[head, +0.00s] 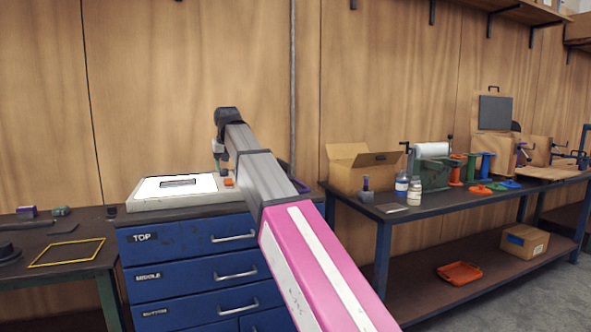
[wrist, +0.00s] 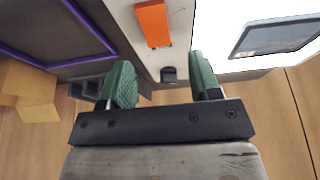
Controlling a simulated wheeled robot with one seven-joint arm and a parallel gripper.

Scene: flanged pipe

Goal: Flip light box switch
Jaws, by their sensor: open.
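The light box (head: 150,201) is a white, slightly sloped box with a bright top, on the blue drawer cabinet at the left in the head view. Part of its pale frame also shows in the wrist view (wrist: 205,66). A small black piece on that frame, apparently the switch (wrist: 168,74), lies between and beyond my fingertips in the picture. An orange block (wrist: 153,24) is close by it; it also shows at the box's right end in the head view (head: 228,182). My gripper (wrist: 160,68) has green fingers, open and empty, near this end. Contact cannot be told.
A dark flat piece (wrist: 275,36) lies on the bright panel. A purple frame (wrist: 85,40) is left of the box in the wrist view. The blue cabinet (head: 190,239) stands below. A workbench (head: 440,204) with a cardboard box (head: 358,172) and bottles is at right.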

